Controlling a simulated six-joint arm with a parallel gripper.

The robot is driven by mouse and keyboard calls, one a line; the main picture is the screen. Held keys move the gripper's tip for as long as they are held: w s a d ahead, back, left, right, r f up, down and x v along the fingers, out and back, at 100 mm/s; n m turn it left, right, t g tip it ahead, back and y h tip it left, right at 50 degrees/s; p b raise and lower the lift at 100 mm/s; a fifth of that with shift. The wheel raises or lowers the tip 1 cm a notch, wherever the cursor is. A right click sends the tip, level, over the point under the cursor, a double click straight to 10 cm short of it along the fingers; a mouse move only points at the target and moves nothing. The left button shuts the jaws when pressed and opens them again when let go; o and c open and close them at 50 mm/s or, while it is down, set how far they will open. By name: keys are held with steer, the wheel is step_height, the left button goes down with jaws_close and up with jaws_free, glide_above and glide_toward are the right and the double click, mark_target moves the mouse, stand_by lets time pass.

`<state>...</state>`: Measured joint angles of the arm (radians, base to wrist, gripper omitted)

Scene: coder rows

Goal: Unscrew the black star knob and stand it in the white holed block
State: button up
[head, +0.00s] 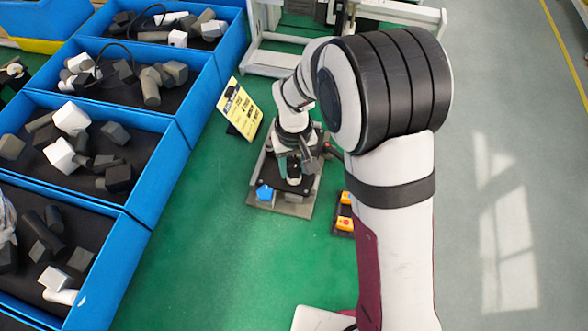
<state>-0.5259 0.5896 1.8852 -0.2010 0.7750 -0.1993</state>
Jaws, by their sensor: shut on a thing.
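My gripper (294,170) points down over a grey fixture plate (296,207) on the green floor or bench top. It is small in the head view and partly covered by my own wrist. It appears shut on a dark piece, the black star knob (294,182), low over the plate. The knob's star shape and its thread cannot be made out. I cannot tell whether the knob still touches what is under it. A blue part (264,192) sits at the plate's front left corner. I cannot pick out the white holed block for certain.
Blue bins (152,190) with grey, black and white parts line the left. Green surface in front is clear.

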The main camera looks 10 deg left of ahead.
jaws_close()
steer(key=n, duration=1.2)
steer(key=shift+n, duration=0.3)
